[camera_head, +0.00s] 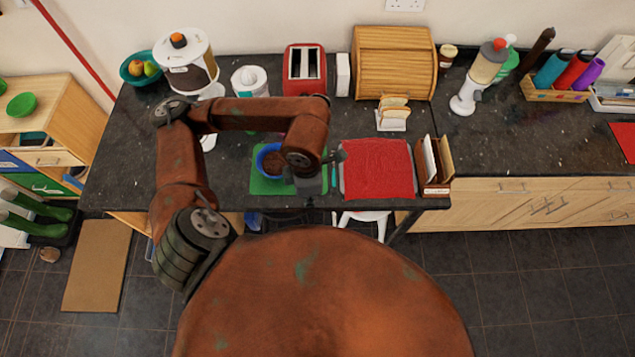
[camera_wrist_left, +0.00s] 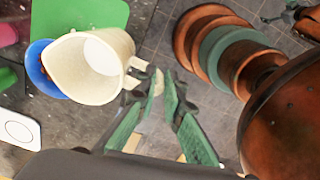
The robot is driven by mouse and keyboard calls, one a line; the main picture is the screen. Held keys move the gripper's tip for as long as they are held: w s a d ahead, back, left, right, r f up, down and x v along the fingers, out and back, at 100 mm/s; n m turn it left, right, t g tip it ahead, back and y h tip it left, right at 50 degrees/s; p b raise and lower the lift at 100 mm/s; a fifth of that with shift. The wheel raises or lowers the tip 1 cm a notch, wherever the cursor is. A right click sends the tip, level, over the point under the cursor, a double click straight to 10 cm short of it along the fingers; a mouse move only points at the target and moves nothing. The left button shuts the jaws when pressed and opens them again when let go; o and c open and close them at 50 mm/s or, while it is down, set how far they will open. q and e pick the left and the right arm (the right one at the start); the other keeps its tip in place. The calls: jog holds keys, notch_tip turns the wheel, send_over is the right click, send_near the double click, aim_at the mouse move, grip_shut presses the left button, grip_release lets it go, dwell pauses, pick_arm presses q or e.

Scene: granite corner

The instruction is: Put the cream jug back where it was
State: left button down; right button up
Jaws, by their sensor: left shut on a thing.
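The cream jug (camera_wrist_left: 95,68) shows in the left wrist view, with its open mouth towards the camera and its handle towards my fingers. My left gripper (camera_wrist_left: 163,88) is shut on the jug's handle. In the head view my left gripper (camera_head: 322,172) is above the front of the dark counter, beside the blue bowl (camera_head: 264,164) of brown contents. My arm hides the jug there. The bowl stands on a green mat (camera_head: 259,186) and shows partly behind the jug in the wrist view. A small dark part at the wrist view's top right may be my right gripper; its jaws are unclear.
A red mat (camera_head: 378,168) lies right of my gripper, with a wooden letter rack (camera_head: 436,186) beside it. A toast rack (camera_head: 393,117), red toaster (camera_head: 304,68) and wooden bread bin (camera_head: 392,62) stand behind. The counter right of the letter rack has bare room.

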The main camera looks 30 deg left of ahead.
pick_arm(q)
jog(key=w, duration=0.1)
jog(key=w+a+f, duration=0.1)
jog(key=w, duration=0.1)
jog(key=w+f+p, duration=0.1)
jog(key=w, duration=0.1)
jog(key=shift+a+f, duration=0.2)
jog(key=shift+a, duration=0.2)
jog(key=w+f, duration=0.1)
jog(key=f, duration=0.1)
jog(key=w+a+f, duration=0.1)
jog(key=w+f, duration=0.1)
jog(key=shift+w, duration=0.15)
jog(key=f+p, duration=0.1)
jog(key=f, duration=0.3)
jog(key=shift+w+a+f+p, duration=0.1)
jog(key=shift+w+p, duration=0.3)
jog(key=shift+f, duration=0.1)
jog(key=shift+f, duration=0.2)
jog(key=c, duration=2)
grip_release()
jog(key=shift+c, duration=0.2)
jog(key=shift+r, duration=0.15)
